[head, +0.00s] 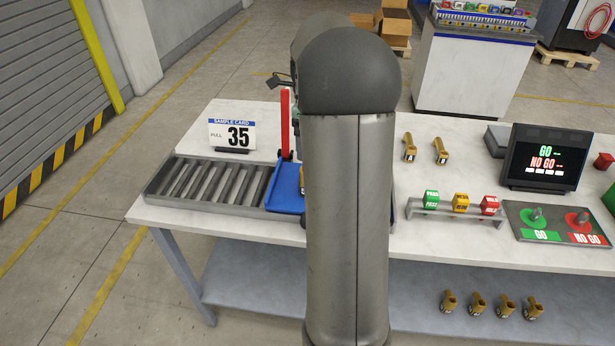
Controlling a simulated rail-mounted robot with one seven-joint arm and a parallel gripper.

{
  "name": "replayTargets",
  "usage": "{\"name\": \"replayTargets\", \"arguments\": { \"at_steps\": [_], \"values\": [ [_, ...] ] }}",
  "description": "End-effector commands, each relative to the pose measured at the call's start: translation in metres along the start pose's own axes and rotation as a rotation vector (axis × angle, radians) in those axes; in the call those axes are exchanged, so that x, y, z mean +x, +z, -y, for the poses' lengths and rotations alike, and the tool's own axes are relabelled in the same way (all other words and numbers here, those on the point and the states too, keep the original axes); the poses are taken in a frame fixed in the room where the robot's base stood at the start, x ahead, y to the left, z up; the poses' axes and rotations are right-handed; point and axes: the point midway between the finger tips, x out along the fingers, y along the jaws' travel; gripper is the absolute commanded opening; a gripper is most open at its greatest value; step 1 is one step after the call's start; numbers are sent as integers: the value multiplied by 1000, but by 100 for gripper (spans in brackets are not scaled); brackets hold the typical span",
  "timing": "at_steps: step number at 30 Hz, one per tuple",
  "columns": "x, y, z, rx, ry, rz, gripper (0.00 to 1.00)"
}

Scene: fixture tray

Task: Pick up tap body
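Two brass tap bodies stand on the white table right of my arm, one (409,147) nearer the arm and one (440,151) farther right. Several more brass tap bodies (478,304) are on the lower shelf. A blue tray (285,191) lies left of my arm and is partly covered by it. A small yellowish piece shows at the tray's right side, but I cannot tell what it is. My arm fills the middle of the view and hides my gripper, so its fingers and anything between them do not show.
A grey slotted rack (165,178) lies at the table's left, with a sample card (232,135) reading 35 behind it. Green, yellow and red blocks stand on a small stand (455,212). A GO / NO GO screen (545,158) and button panel (556,224) are at right.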

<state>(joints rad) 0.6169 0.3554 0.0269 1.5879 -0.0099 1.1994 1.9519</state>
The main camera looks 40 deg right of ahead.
Motion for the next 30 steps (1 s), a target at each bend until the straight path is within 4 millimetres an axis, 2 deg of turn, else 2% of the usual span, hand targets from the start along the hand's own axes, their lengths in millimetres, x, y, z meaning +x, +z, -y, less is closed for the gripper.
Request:
{"name": "replayTargets", "arguments": {
  "at_steps": [3,6,14,21,24,30],
  "values": [
    [24,-1,-1,0,5,-1,100],
    [38,0,0,-2,2,-1,100],
    [57,0,1,-2,2,0,100],
    [92,-1,4,-3,2,-1,100],
    [100,-1,4,-3,0,-1,100],
    [102,-1,5,-3,-1,0,100]
  ]
}}
